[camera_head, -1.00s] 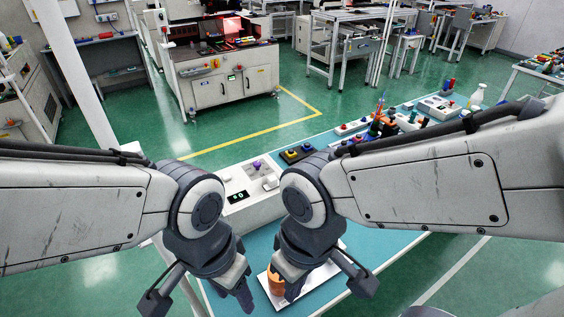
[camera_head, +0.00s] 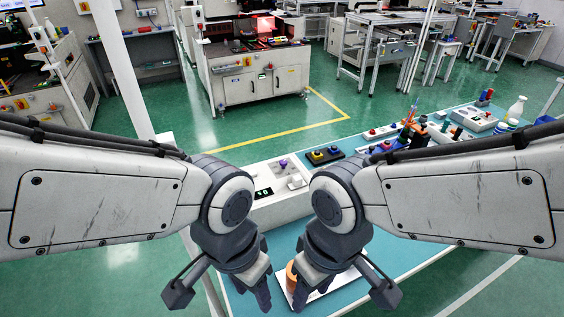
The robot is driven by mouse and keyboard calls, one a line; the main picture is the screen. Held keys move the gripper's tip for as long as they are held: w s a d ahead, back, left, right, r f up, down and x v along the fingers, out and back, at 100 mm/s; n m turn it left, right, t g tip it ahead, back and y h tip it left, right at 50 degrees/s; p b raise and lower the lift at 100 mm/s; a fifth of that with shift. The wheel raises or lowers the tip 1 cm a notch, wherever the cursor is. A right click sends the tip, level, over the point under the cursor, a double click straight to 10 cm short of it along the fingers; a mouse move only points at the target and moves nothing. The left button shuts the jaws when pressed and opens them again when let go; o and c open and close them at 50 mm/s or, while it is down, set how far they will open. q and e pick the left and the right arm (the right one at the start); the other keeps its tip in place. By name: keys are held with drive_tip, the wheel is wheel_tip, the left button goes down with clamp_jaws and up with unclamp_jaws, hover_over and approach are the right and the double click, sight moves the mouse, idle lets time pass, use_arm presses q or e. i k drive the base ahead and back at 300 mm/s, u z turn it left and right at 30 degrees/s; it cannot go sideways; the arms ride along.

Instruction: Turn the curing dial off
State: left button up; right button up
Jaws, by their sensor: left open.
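A white control box (camera_head: 262,212) stands on the teal table. A purple knob (camera_head: 284,163), a small dark display with green digits (camera_head: 264,193) and a white block-like part (camera_head: 297,183) are on its top; which one is the curing dial I cannot tell. My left gripper (camera_head: 257,296) points down in front of the box, open and empty, apart from the knob. My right gripper (camera_head: 303,296) hangs beside it over a white tray (camera_head: 322,287) with an orange cylinder (camera_head: 291,277); its fingers overlap the cylinder in view, so its opening is unclear. The wrists hide part of the box front.
A dark box with yellow and blue buttons (camera_head: 325,155) sits behind the control box. Coloured tools, bottles and another white device (camera_head: 474,119) crowd the table's far right. The teal surface right of the tray (camera_head: 400,252) is clear. A white post (camera_head: 122,70) rises at left.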

sight(283, 163)
drive_tip(key=k, duration=0.5)
drive_tip(key=z, duration=2.1)
drive_tip(key=i, duration=1.15)
drive_tip(key=u, duration=3.5)
drive_tip(key=i, duration=0.5)
drive_tip(key=z, duration=0.1)
